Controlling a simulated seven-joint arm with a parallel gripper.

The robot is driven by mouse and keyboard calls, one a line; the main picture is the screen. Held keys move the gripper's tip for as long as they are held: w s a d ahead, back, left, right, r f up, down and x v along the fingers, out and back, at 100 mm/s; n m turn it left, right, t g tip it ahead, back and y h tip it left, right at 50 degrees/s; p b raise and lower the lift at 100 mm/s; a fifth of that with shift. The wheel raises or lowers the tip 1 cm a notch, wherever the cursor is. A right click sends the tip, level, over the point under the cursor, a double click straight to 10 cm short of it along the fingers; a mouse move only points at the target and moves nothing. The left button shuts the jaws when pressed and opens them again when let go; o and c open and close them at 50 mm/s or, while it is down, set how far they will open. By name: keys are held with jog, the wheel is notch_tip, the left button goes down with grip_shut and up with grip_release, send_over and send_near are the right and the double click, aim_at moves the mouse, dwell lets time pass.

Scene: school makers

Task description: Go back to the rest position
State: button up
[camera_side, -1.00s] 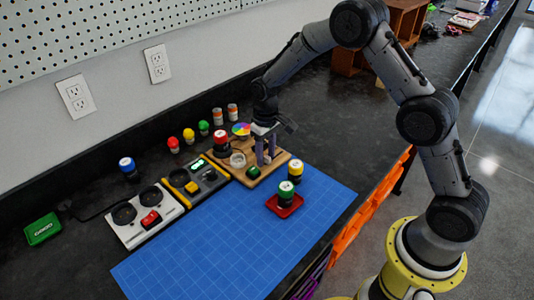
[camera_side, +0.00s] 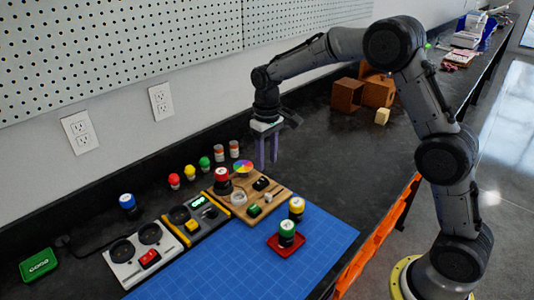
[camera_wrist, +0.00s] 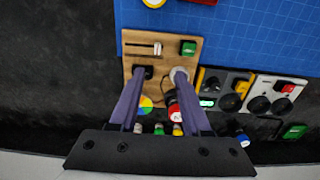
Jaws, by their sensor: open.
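My gripper (camera_side: 266,151) is open and empty, raised above the wooden board (camera_side: 272,206) and pointing down. In the wrist view my gripper's two purple fingers (camera_wrist: 159,110) are spread apart, with the board (camera_wrist: 190,47) beneath them. The board carries a color wheel (camera_side: 243,167), a clear round dish (camera_side: 238,198), a green block (camera_side: 254,211) and a black piece (camera_side: 261,184). A red-topped jar (camera_side: 221,178) stands at its left part. The fingers hide part of the board in the wrist view.
Two panels with round dials (camera_side: 195,219) (camera_side: 140,250) lie left of the board. A pegboard wall (camera_side: 110,62) rises behind.

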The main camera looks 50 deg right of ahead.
jog(key=shift+r, duration=0.65)
jog(key=s+r+t, duration=0.4)
jog(key=s+r, duration=0.8)
jog(key=r, duration=0.4)
jog(key=s+t, duration=0.2)
jog(key=s, duration=1)
jog(key=s+f, duration=0.6)
jog(key=s, duration=0.1)
jog(key=shift+a, duration=0.35)
